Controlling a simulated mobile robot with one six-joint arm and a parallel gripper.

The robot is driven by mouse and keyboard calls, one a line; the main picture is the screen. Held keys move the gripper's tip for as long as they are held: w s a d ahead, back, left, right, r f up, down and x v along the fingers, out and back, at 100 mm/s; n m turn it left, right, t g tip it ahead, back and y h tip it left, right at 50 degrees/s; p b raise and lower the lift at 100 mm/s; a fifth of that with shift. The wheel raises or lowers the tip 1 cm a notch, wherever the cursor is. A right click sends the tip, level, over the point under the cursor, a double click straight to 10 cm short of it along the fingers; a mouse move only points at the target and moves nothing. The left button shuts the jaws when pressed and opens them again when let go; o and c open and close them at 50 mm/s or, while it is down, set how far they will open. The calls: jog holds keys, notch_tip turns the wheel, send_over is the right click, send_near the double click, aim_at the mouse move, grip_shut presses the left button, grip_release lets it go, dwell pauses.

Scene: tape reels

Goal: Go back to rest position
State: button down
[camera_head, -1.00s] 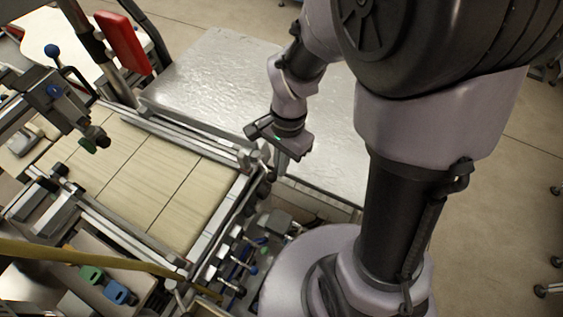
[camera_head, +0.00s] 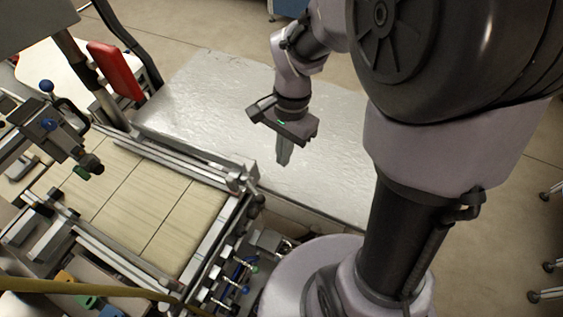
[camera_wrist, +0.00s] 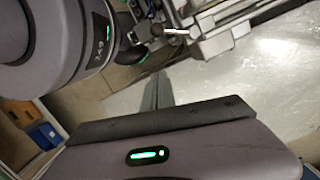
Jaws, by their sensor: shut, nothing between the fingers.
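My gripper (camera_head: 283,158) hangs above the bare metal table (camera_head: 205,85) in the head view, fingers pointing down. The fingers are together with nothing between them. In the wrist view the shut fingers (camera_wrist: 155,92) show as a dark narrow shape beyond the gripper body, with the pale metal table (camera_wrist: 270,70) to their right. No tape reel can be made out in either view.
Left of my arm stands a machine with a wooden-slat bed (camera_head: 140,200) and metal rails. A red panel (camera_head: 116,70) rises behind it. Blue-handled valves sit near my base. The metal tabletop is clear, and open floor (camera_head: 480,230) lies to the right.

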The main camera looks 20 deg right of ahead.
jog(key=shift+r, duration=0.5)
jog(key=shift+d, duration=0.1)
jog(key=s+a+r+n+t+b, duration=0.4)
jog(key=s+r+n+t+b, duration=0.1)
jog(key=s+n+t+b, duration=0.2)
jog(key=shift+s+a+y+b, duration=0.3)
jog(key=shift+s+b, duration=0.2)
jog(key=shift+s, duration=0.75)
